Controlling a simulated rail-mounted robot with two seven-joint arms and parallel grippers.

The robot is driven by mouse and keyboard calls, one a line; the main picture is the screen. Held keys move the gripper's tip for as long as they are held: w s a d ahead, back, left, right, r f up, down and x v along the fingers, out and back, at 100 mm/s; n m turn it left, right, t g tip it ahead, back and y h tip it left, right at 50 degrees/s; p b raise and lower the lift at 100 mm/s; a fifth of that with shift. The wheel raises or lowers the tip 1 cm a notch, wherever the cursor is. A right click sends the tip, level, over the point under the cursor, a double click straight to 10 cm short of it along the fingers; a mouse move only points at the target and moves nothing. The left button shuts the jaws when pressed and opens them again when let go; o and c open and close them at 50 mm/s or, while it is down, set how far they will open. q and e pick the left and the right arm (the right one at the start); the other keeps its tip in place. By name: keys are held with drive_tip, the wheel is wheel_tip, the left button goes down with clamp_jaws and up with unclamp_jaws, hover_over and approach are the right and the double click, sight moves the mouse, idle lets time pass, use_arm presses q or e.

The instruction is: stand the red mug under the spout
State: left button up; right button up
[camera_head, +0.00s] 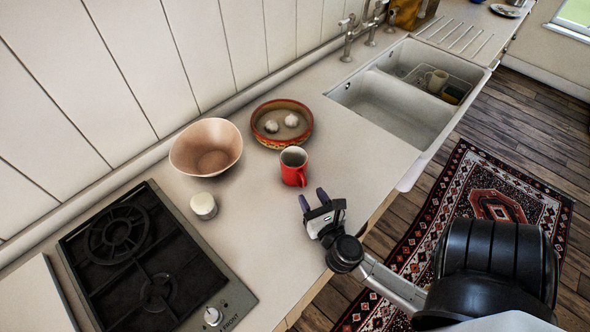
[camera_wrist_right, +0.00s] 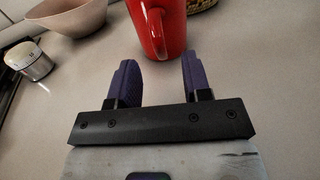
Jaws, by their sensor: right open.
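The red mug (camera_head: 293,167) stands upright on the counter, with a pale inside. In the right wrist view the red mug (camera_wrist_right: 160,28) is straight ahead, its handle facing my gripper. My right gripper (camera_head: 315,199) is open and empty, low over the counter just in front of the mug. Its purple fingertips (camera_wrist_right: 157,72) are apart, with the handle roughly in line with the gap and not between them. A tap (camera_head: 354,38) stands behind the white sink at the upper right; its spout end is hard to make out. My left gripper is not in view.
A pink bowl (camera_head: 206,148), a patterned dish (camera_head: 281,108) with white bulbs and a white timer (camera_head: 204,206) stand near the mug. The hob (camera_head: 140,262) is at lower left. The sink (camera_head: 400,107) holds a rack with cups. Counter between mug and sink is clear.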

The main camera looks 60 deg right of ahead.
sight(305, 186)
drive_tip(key=shift+x, duration=2.55)
clamp_jaws()
